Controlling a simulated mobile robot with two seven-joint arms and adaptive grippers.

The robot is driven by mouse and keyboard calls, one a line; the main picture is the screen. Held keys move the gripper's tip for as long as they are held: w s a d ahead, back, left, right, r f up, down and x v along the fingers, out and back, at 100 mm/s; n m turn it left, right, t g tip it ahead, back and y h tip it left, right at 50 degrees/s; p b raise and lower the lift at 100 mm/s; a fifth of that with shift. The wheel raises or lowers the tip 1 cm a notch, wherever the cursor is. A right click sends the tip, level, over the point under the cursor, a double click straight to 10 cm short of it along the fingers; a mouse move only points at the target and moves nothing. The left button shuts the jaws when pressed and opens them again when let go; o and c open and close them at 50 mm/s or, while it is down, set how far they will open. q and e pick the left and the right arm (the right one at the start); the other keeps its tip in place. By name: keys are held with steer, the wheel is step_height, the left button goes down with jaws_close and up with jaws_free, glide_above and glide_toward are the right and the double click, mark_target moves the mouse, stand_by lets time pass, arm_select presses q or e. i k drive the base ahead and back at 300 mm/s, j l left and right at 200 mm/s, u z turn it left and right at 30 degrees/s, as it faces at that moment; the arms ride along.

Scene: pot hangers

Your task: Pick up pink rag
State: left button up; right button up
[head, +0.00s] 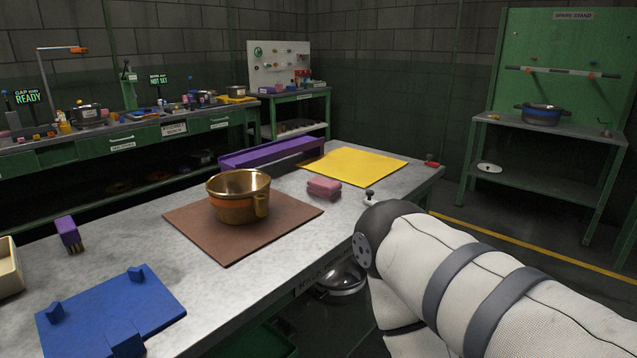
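The pink rag (324,187) lies folded in a small stack on the grey workbench. It is just right of the brown mat and in front of the yellow mat. My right arm comes in from the lower right, its white padded links in front of the bench's right side. My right gripper does not show. My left arm and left gripper are not in view. Nothing is seen touching the rag.
A brass pot (238,208) stands on the brown mat (205,236), close left of the rag. A purple rail (270,152) and yellow mat (365,165) lie behind. A blue plate (108,310), a purple-handled brush (68,233) and a cream tray (10,270) are at left.

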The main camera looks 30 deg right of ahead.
mark_target(328, 189)
steer(key=i+l+u, duration=0.1)
steer(key=l+u, duration=0.15)
steer(key=l, duration=0.45)
steer(key=i+l+u, duration=0.1)
steer(key=l+u, duration=0.15)
steer(key=l, duration=0.45)
